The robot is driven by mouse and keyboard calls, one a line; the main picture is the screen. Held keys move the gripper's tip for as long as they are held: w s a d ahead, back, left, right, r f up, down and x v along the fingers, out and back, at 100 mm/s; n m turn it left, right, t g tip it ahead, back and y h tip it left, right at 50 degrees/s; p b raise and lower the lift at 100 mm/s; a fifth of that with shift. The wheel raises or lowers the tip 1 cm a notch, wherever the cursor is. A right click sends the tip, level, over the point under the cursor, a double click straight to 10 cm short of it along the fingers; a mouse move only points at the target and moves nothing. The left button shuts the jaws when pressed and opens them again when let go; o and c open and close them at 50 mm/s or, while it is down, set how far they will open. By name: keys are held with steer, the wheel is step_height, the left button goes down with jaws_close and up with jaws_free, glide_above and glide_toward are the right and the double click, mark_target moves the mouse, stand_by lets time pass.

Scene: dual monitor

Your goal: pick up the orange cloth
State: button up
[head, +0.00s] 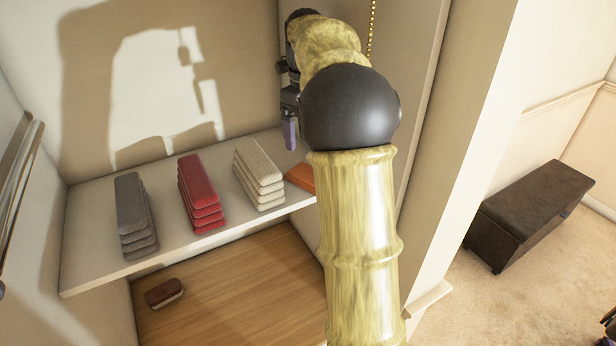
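The orange cloth (301,177) lies flat and folded on the white shelf (95,243), at the right end of the row of stacks. My arm hides its right part. My gripper (290,134) is above the cloth and slightly to its left, with a purplish finger pointing down. The gripper looks apart from the cloth, but the gap is hard to judge. Only one finger shows clearly, so its opening cannot be told.
Grey (134,215), red (200,193) and beige (258,173) folded stacks stand left of the cloth. A brown brush-like object (164,293) lies on the wooden surface (235,290) below. A wall panel (420,110) rises close to my arm's right. A dark bench (530,213) stands beyond.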

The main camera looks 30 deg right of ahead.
glide_above(302, 175)
steer(key=d, duration=0.1)
steer(key=f, duration=0.6)
steer(key=shift+w+d+f+p, duration=0.1)
steer(key=shift+w+d+p, duration=0.1)
steer(key=shift+p, duration=0.15)
steer(key=shift+s+d+f+p, duration=0.15)
steer(key=shift+f+p, duration=0.95)
steer(key=shift+f, duration=1.5)
steer(key=c, duration=1.2)
steer(key=shift+o, duration=0.2)
steer(key=shift+r, duration=0.1)
